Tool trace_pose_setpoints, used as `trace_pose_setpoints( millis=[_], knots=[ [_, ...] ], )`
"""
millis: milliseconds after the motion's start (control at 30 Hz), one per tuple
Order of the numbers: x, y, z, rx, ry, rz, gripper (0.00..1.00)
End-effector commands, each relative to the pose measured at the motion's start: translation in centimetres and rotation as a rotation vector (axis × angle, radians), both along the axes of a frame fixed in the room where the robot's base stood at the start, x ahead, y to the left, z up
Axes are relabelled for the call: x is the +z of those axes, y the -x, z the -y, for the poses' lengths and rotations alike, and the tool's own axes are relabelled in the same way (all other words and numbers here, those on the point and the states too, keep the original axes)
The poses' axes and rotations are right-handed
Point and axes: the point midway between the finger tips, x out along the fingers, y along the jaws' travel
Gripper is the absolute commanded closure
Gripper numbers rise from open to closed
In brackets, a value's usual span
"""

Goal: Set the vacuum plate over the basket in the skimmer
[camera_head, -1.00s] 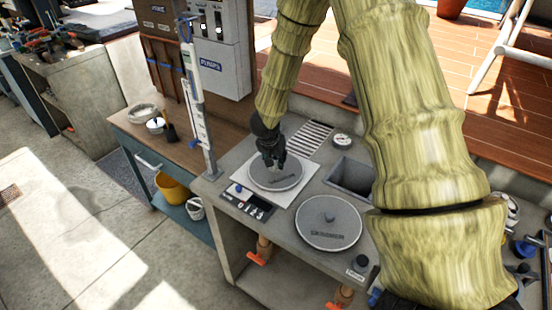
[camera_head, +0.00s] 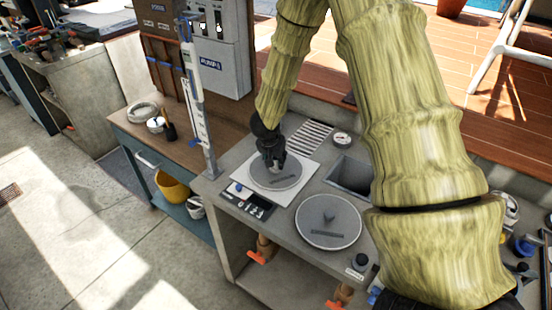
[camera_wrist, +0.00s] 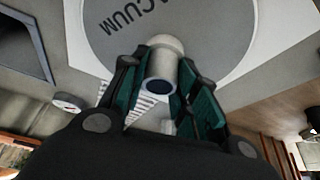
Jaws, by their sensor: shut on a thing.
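The vacuum plate (camera_head: 287,179) is a grey disc with dark lettering, lying over a white square panel in the counter. In the wrist view it fills the top, with "VACUUM" partly readable (camera_wrist: 150,25). A pale, dark-ended spigot (camera_wrist: 163,68) stands up from it. My gripper (camera_head: 273,164) is over the plate's far part, fingers pointing down. In the wrist view my gripper (camera_wrist: 160,75) has its green-padded fingers shut on the spigot, one on each side. I cannot tell whether the plate rests on the panel or hangs just above it. The basket is not visible.
A second grey disc (camera_head: 335,232) lies on the counter in front. A square opening (camera_head: 351,174) is to the right, a slotted grate (camera_head: 309,136) and gauge (camera_head: 342,139) behind. A pole (camera_head: 198,108) stands at the left. My arm hides the counter's right part.

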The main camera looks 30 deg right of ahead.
Motion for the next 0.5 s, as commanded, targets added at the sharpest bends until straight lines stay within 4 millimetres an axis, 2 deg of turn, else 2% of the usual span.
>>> trace_pose_setpoints(
  millis=[167, 200, 300, 500],
  knots=[
    [0.04, -0.02, -0.01, 0.0, 0.0, 0.0, 1.0],
    [0.04, -0.03, 0.0, 0.0, 0.0, 0.0, 0.65],
    [0.04, -0.02, -0.01, 0.0, 0.0, 0.0, 0.47],
    [0.03, -0.01, -0.01, -0.001, 0.0, 0.0, 0.45]
  ],
)
